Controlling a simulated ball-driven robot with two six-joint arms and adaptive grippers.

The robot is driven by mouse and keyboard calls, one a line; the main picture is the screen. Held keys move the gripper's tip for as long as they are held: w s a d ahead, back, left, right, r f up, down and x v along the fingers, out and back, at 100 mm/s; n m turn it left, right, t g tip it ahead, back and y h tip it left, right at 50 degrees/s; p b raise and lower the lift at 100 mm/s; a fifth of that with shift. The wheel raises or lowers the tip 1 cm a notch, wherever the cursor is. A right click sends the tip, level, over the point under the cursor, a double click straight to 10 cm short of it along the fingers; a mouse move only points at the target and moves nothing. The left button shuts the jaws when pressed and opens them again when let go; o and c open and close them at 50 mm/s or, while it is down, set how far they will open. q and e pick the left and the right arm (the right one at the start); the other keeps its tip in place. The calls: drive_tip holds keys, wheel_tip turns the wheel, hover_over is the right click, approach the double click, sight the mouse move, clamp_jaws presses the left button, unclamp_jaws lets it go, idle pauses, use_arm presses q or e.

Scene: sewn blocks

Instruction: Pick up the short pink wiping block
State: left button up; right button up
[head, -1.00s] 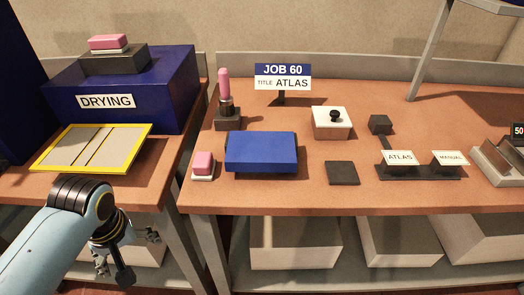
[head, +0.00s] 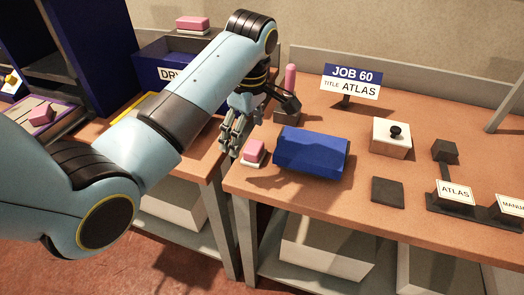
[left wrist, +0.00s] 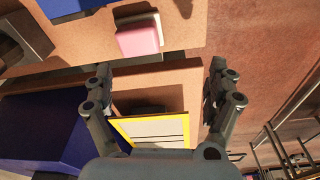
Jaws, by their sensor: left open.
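The short pink block (head: 253,150) sits on a white base at the left front corner of the right-hand table. It also shows in the left wrist view (left wrist: 138,40), beyond the fingertips. My left gripper (head: 233,135) is open and empty, just left of the block and above the gap between the tables. In the left wrist view its two fingers (left wrist: 160,82) are wide apart, with nothing between them. My right gripper is not in view.
A blue box (head: 311,152) lies right of the block. A tall pink piece (head: 290,77) stands in a dark holder behind. Other pink blocks lie on the drying stand (head: 193,22) and far left (head: 41,114). The job sign (head: 351,81) stands further back.

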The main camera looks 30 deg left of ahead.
sight(254, 146)
use_arm(q)
drive_tip(key=w+r+n, duration=0.2)
drive_tip(key=shift+w+d+r, duration=0.3)
drive_tip(key=shift+w+d, duration=0.1)
drive_tip(key=shift+w+f, duration=0.1)
drive_tip(key=shift+f, duration=0.3)
drive_tip(key=f, duration=0.4)
drive_tip(key=shift+a, duration=0.25)
wheel_tip(254, 146, down, 6)
drive_tip(key=shift+a+r, duration=0.1)
drive_tip(key=shift+r, duration=0.05)
drive_tip(key=c, duration=1.3)
